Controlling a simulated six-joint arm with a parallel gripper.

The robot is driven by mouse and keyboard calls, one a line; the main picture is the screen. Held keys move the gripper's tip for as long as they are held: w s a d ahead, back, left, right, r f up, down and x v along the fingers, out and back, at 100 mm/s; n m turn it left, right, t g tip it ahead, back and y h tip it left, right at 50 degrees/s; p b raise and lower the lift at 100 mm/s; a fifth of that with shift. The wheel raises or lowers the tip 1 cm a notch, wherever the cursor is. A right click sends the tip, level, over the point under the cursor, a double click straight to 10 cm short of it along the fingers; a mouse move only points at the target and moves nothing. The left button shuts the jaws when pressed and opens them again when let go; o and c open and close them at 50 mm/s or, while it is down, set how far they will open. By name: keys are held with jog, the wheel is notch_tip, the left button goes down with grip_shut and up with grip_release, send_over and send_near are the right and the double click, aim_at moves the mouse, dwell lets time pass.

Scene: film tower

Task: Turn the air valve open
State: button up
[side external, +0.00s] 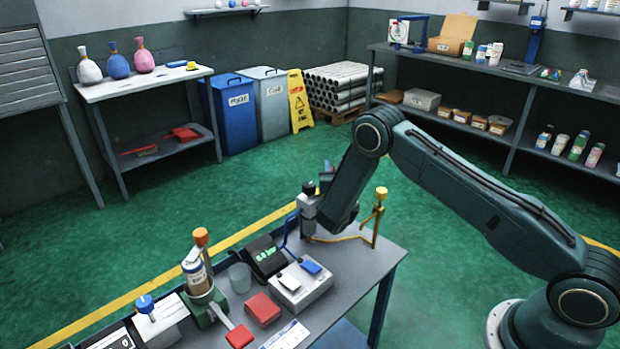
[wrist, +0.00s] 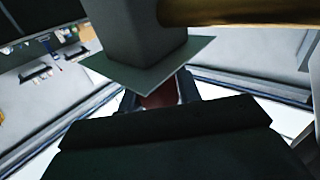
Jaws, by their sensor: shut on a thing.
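The brass-coloured air pipe (side external: 352,239) runs along the back end of the workbench and rises to a yellow fitting (side external: 380,193). In the wrist view, a brass pipe (wrist: 240,12) crosses the top, beside a grey block (wrist: 145,38) on a thin greenish plate (wrist: 190,53). My gripper (wrist: 160,92) is shut on a small dark red piece (wrist: 160,97) under this plate, which looks like the air valve's handle. Most of the handle is hidden by the plate and my gripper. In the side view, my arm hides the jaws and the valve; the handle's angle cannot be told.
The workbench (side external: 352,268) also holds a black device with a green display (side external: 266,256), a clear beaker (side external: 240,277), a grey box with a blue switch (side external: 300,285), a red block (side external: 262,309) and a bottle in a green stand (side external: 196,273).

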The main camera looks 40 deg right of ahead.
dwell(0.3)
jog(key=o, duration=1)
jog(key=shift+c, duration=0.2)
jog(key=shift+s, duration=0.1)
jog(key=shift+v, duration=0.85)
jog(key=shift+s+a, duration=0.3)
jog(key=shift+a, duration=0.15)
notch_tip(320, 180, up, 6)
jog(key=shift+f, duration=0.15)
jog(key=shift+r, duration=0.7)
jog(key=shift+o, duration=0.2)
